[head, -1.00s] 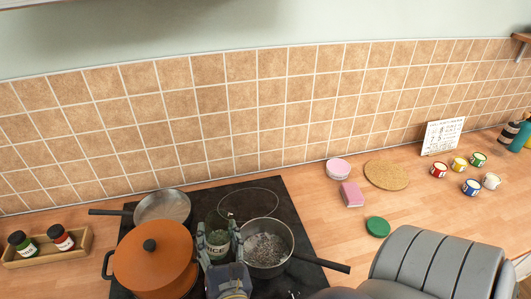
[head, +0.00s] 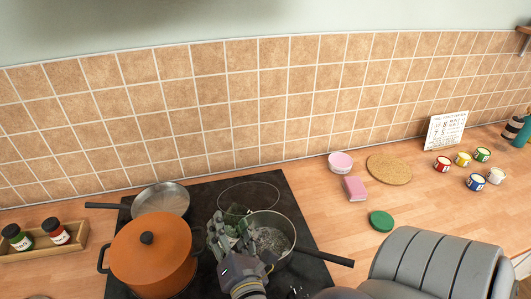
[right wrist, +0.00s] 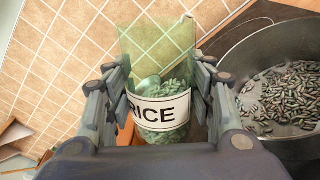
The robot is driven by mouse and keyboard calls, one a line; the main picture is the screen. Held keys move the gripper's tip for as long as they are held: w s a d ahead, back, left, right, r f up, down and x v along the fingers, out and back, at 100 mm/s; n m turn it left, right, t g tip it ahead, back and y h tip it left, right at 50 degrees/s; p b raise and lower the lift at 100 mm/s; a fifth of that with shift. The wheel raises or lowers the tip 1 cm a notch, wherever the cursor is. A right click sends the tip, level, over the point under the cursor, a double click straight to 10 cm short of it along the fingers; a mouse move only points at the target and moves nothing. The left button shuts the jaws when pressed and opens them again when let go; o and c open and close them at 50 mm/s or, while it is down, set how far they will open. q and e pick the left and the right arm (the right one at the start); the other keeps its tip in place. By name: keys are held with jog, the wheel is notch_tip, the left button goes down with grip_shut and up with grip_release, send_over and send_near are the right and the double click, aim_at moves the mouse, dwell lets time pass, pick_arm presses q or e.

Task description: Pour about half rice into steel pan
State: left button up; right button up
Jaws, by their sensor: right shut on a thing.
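The glass rice jar (right wrist: 158,110), with a white RICE label, is gripped between the fingers of my right gripper (head: 232,240). In the right wrist view, my right gripper (right wrist: 158,98) is shut around its sides. Dark greenish grains lie in the jar's lower part. In the head view the jar leans right, toward the steel pan (head: 287,226), and is largely hidden by the gripper. The pan stands on the hob with grains on its bottom; it also shows in the right wrist view (right wrist: 285,145).
An orange lidded pot (head: 150,262) stands close left of my right gripper, with a frying pan (head: 162,200) behind it. Some specks lie on the black hob (head: 298,270) in front of the steel pan. A green lid (head: 381,221) and pink sponge (head: 355,188) lie right.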

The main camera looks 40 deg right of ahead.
aim_at(242, 229)
jog(key=shift+s+d+f+m, duration=0.1)
jog(key=shift+s+f+m, duration=0.1)
jog(key=shift+m, duration=0.3)
jog(key=shift+w+a+f+m+b, duration=0.2)
jog(key=shift+w+f+m+b, duration=0.1)
jog(key=shift+m+b, duration=0.35)
jog(key=shift+m, duration=0.25)
jog(key=shift+s+d+r+m+y, duration=0.1)
jog(key=shift+s+r+m+y, duration=0.15)
jog(key=shift+r+m, duration=0.2)
jog(key=shift+w+r+m+y+p, duration=0.1)
jog(key=shift+r+m+y+p, duration=0.15)
jog(key=shift+m, duration=0.25)
jog(key=shift+w+r+m+p, duration=0.1)
jog(key=shift+r+m, duration=0.25)
jog(key=shift+m, duration=0.1)
jog(key=shift+s+d+b, duration=0.2)
jog(key=shift+d+b, duration=0.05)
jog(key=shift+b, duration=0.05)
jog(key=shift+s+d+r+m+b, duration=0.25)
jog(key=shift+d+r+m+b, duration=0.05)
jog(key=shift+d+m, duration=0.3)
jog(key=shift+d+r, duration=0.1)
jog(key=shift+w+r+m+y, duration=0.15)
jog(key=shift+m+y, duration=0.15)
jog(key=shift+s, duration=0.2)
jog(key=shift+w, duration=0.2)
